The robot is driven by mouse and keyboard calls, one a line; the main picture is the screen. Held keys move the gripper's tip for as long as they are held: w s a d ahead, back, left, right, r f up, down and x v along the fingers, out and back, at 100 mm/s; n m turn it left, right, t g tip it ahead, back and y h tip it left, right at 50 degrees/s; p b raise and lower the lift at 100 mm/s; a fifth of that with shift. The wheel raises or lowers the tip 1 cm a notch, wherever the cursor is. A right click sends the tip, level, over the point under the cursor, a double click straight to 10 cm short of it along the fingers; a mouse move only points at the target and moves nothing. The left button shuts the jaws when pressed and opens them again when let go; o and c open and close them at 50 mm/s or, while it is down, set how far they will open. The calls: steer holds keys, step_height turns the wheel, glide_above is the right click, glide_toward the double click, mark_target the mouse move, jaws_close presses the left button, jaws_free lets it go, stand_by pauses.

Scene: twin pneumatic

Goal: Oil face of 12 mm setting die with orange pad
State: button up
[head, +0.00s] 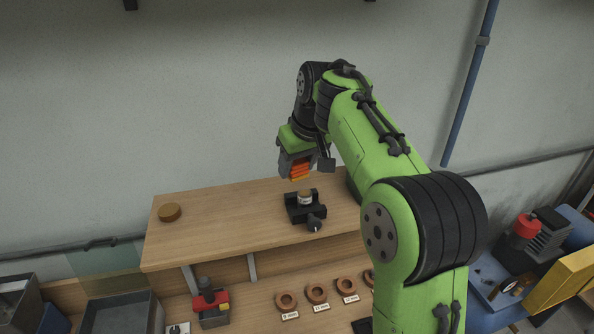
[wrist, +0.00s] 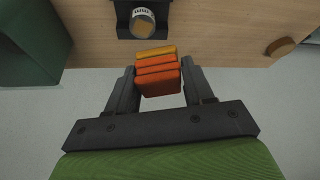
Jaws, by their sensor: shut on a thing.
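My gripper (head: 298,172) is shut on an orange pad (head: 301,170), a block of orange layers with a yellower one, held above the wooden shelf. The pad also shows between both fingers in the wrist view (wrist: 158,76). A short cylinder (head: 305,198) with a tan top and a white label stands in a black clamp (head: 292,213) on the shelf, below the pad. In the wrist view the cylinder (wrist: 143,22) is just beyond the pad, apart from it. Its label is too small to read, so I cannot tell whether it is the 12 mm die.
The shelf (head: 220,225) holds a round brown disc (head: 169,212) at its left end. Several brown rings with size labels, one ring here (head: 316,293), lie on the lower bench. A red and black device (head: 210,302) stands left of them. The shelf's left middle is clear.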

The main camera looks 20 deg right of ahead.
steer(key=shift+w+r, duration=0.1)
steer(key=shift+r, duration=0.35)
steer(key=shift+r, duration=0.1)
steer(key=shift+r, duration=1.45)
